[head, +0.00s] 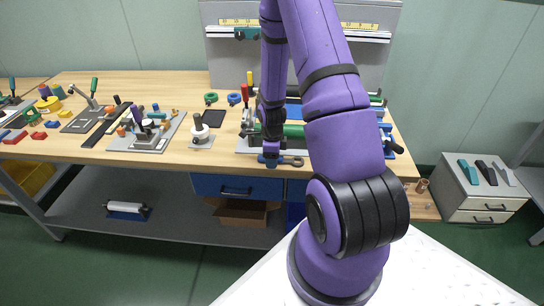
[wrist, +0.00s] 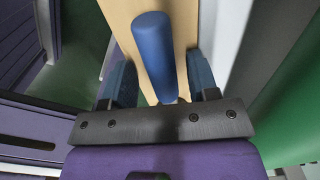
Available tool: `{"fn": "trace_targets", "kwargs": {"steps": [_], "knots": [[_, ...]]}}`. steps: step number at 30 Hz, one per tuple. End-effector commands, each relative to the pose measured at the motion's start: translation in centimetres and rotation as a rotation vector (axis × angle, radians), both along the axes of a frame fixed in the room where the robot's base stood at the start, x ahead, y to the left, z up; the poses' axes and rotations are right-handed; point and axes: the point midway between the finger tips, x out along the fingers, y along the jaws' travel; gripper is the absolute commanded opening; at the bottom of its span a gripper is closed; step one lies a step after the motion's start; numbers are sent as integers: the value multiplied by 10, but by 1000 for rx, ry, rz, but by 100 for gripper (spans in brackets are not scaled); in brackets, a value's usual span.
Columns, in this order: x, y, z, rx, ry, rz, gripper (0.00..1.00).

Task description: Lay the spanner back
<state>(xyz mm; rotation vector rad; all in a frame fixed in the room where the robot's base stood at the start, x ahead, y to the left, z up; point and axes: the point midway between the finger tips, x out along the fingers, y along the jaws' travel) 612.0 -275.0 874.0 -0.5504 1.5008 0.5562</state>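The spanner (head: 292,161) lies at the front edge of the wooden bench, just before the grey base of a fixture. Its dark grey ringed end points right, and its blue end shows at the left, partly hidden by my gripper (head: 270,160). In the wrist view the spanner's blue round handle (wrist: 154,48) lies between the two blue fingers of my gripper (wrist: 160,80). Gaps show between the handle and the fingers, so the gripper is open around it. The spanner's far end is not visible in the wrist view.
The fixture's green tube (head: 294,131) lies behind and right of my gripper. A white-and-black round piece (head: 200,132) and a black pad (head: 215,118) stand to the left. Blue drawers (head: 235,188) hang below the bench (head: 180,158). A grey cabinet (head: 480,205) stands at right.

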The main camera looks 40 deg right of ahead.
Motion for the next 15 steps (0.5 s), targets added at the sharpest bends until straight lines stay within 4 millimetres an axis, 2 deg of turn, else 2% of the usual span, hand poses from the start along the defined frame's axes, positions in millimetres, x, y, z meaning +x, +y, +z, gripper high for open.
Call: {"fn": "trace_targets", "kwargs": {"steps": [11, 15], "knots": [[2, -2, 3, -5, -7, -1, 57], [3, -3, 14, -7, -10, -1, 57]]}}
